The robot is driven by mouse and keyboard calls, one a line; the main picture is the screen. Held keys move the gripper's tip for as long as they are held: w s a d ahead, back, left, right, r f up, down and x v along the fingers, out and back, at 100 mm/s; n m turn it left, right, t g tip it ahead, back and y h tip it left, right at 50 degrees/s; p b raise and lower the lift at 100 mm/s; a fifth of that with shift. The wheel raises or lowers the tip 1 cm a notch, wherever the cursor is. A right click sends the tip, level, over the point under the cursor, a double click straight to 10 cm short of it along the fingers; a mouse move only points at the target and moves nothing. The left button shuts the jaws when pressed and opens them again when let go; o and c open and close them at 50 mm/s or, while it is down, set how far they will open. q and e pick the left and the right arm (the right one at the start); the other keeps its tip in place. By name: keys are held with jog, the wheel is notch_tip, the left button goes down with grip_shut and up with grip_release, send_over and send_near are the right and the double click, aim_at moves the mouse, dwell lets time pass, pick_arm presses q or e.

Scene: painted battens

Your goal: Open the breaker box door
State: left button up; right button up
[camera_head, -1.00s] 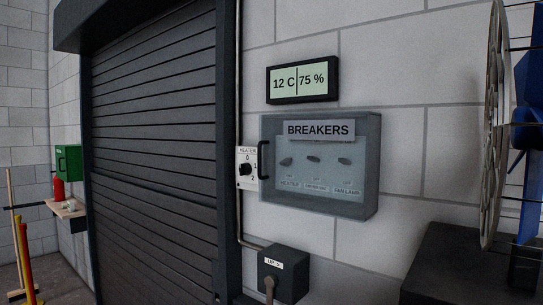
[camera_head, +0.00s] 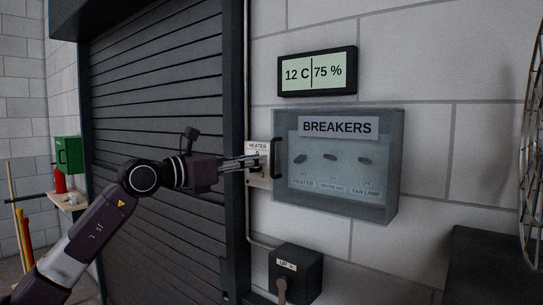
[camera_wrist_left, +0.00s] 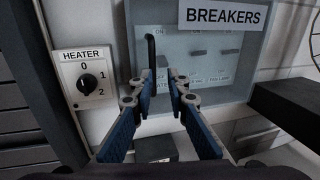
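The grey breaker box (camera_head: 390,160) hangs on the wall with its see-through door (camera_head: 320,190) shut, and three switches show behind it under the BREAKERS label (camera_head: 337,127). The black door handle (camera_head: 277,158) is upright on the door's left edge. My left gripper (camera_head: 262,163) is just left of the handle, in front of the heater panel. In the left wrist view the gripper (camera_wrist_left: 161,78) has its fingers apart, with the handle (camera_wrist_left: 150,58) beyond the left fingertip. Contact with the handle cannot be told. The right gripper is out of view.
The heater panel (camera_head: 256,150) sits left of the box, and its knob (camera_wrist_left: 86,84) shows in the left wrist view. A dark shutter (camera_head: 160,90) is left. A wire fan guard (camera_head: 533,170) stands right.

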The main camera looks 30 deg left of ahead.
aim_at(272, 172)
pick_arm(q)
jog(key=shift+y, duration=0.3)
jog(key=p+x, duration=0.1)
jog(key=x, duration=0.1)
jog(key=p+x, duration=0.2)
jog(key=a+p+x, duration=0.1)
jog(key=x, duration=0.1)
jog(key=shift+w+r, duration=0.3)
jog(key=shift+w, duration=0.1)
jog(key=shift+w+d+f, duration=0.1)
jog(key=shift+w+d, duration=0.05)
jog(key=shift+w, duration=0.15)
jog(key=shift+c, duration=0.6)
jog(key=shift+c, duration=1.2)
grip_shut()
